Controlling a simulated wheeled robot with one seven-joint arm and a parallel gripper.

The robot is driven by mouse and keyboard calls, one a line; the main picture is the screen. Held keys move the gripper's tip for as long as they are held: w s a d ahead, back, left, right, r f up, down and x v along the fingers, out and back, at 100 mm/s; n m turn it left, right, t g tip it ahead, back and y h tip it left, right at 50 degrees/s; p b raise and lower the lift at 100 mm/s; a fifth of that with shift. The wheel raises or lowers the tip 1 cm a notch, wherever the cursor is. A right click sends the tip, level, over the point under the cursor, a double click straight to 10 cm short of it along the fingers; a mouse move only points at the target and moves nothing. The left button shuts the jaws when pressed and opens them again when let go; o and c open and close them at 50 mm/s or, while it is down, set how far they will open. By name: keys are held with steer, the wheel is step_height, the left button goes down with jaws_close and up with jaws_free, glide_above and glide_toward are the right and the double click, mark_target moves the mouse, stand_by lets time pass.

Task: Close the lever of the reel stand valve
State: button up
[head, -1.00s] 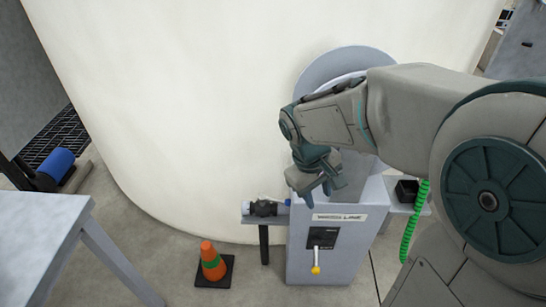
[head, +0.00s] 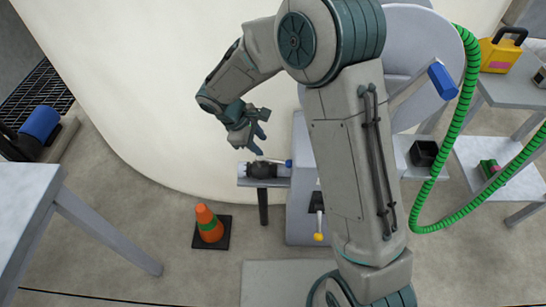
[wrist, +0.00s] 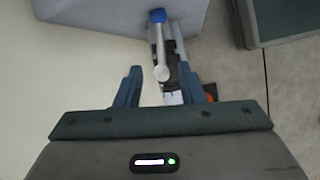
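The reel stand (head: 304,190) is a grey box with a large reel, mostly hidden behind my arm. Its valve (head: 262,171) has a dark body and lies on a small shelf at the stand's left side. The lever's blue tip (head: 289,163) points toward the stand. In the wrist view the silver lever (wrist: 160,50) runs up from a round pivot to its blue end (wrist: 157,16). My gripper (head: 264,141) is above the valve, tilted down. In the wrist view my gripper (wrist: 158,82) is open, the pivot showing between its fingers; contact cannot be told.
A yellow-knobbed handle (head: 318,237) hangs on the stand's front. An orange cone (head: 208,223) stands on the floor at left, near a table (head: 30,215). A green hose (head: 465,100) hangs at right, near shelves with a yellow case (head: 500,53). The white curved wall is behind.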

mark_target(275, 161)
steer(key=b+x, duration=0.2)
steer(key=x, duration=0.7)
steer(key=shift+d+f, duration=0.15)
steer(key=shift+f, duration=0.15)
jaws_close()
